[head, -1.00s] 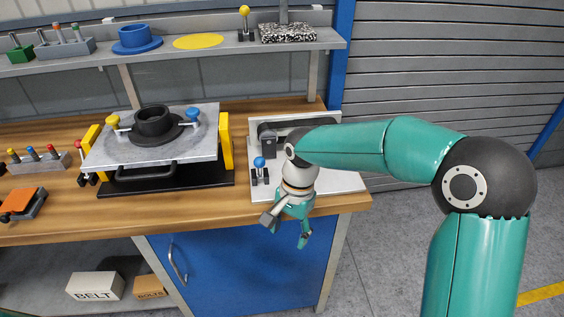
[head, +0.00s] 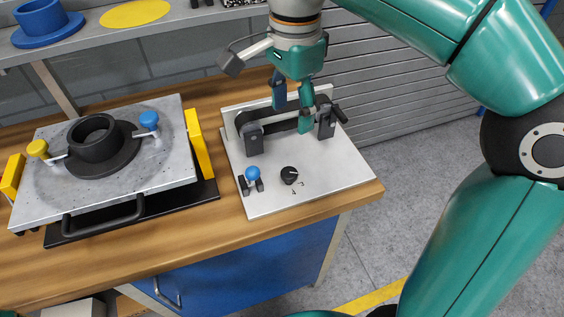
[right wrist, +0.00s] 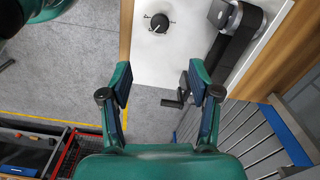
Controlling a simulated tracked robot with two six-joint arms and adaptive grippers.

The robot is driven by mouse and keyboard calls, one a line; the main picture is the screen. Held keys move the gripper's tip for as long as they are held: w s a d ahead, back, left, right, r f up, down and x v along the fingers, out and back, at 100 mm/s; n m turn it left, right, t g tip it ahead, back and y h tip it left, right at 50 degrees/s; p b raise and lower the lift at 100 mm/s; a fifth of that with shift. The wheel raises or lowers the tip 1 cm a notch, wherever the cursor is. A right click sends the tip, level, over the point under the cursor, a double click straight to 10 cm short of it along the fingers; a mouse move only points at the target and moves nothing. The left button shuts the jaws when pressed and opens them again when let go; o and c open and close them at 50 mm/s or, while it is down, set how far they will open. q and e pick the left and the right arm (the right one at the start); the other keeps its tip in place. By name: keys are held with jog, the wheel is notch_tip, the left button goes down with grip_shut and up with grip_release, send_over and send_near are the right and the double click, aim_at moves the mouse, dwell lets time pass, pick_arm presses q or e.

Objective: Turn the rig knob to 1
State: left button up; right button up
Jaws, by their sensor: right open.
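The rig (head: 330,178) is a pale plate on the bench's right end. Its small black knob (head: 289,175) stands near the front middle, with small printed marks beside it. The marks and the knob's setting are too small to read surely. The knob also shows at the top of the right wrist view (right wrist: 160,23). My right gripper (head: 293,110) is open and empty, pointing down above the rig's back part, apart from the knob. In the right wrist view its fingers (right wrist: 160,72) are spread below the knob in the picture. My left gripper is not in view.
A blue-topped lever (head: 253,173) stands left of the knob. A black belt unit (head: 275,127) with a crank spans the rig's back. Left is a grey plate (head: 170,180) with a black ring and yellow end blocks. The plate's front right is clear.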

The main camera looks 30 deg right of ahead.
aim_at(289, 172)
notch_tip(289, 172, down, 16)
jog(key=b, duration=0.3)
jog(key=shift+a+r, duration=0.1)
jog(key=shift+c, duration=0.2)
jog(key=shift+a, duration=0.1)
jog(key=c, duration=1.1)
